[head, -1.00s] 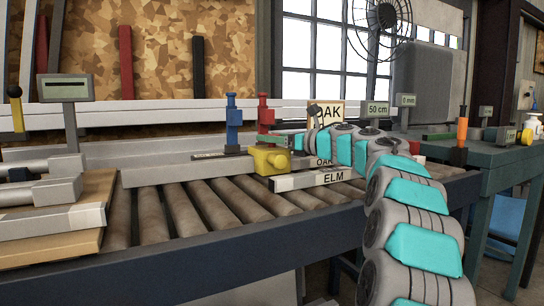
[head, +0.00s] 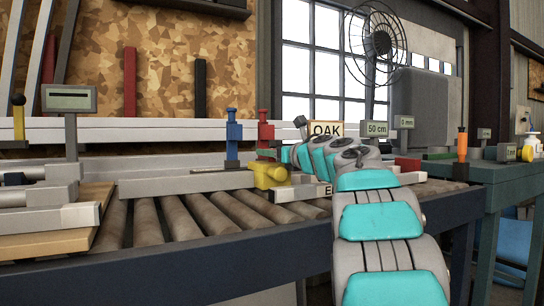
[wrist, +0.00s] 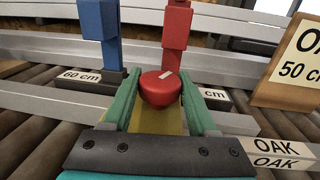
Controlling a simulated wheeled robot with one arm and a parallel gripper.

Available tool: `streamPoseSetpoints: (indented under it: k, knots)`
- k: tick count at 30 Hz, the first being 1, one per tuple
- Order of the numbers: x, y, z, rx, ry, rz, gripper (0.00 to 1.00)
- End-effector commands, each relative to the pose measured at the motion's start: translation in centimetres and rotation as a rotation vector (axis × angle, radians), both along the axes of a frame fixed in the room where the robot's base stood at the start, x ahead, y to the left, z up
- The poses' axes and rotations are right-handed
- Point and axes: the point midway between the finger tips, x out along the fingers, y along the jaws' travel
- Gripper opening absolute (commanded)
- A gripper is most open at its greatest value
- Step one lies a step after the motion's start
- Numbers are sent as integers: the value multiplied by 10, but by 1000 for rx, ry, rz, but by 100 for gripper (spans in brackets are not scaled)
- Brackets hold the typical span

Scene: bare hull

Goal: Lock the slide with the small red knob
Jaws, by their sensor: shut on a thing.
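The small red knob (wrist: 161,88), round with a pale mark on top, sits between the green fingers of my gripper (wrist: 160,80) in the wrist view. The fingers are shut on it from both sides. A yellow block (wrist: 158,122), apparently the slide, shows below the knob between the fingers. In the head view the yellow block (head: 268,176) is on the rail in front of the red post, and a green finger shows just above it. The knob is hidden there.
A blue post (head: 233,138) and a red post (head: 265,132) stand on the rail behind the slide. Rollers (head: 185,215) lie in front. Labelled OAK pieces (wrist: 278,148) lie close to my gripper's right.

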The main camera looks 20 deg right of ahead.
Motion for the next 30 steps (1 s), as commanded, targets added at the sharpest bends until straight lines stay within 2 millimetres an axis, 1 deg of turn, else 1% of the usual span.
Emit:
streamPoseSetpoints:
  k: [6,18,19,24,27,30]
  knots:
    - [0,0,0,-1,0,-39,3]
    - [0,0,1,0,-1,-46,3]
    - [0,0,1,0,-1,-46,60]
    - [0,0,1,0,-1,-45,79]
    - [0,0,1,0,-1,-45,89]
    - [0,0,1,0,-1,-45,89]
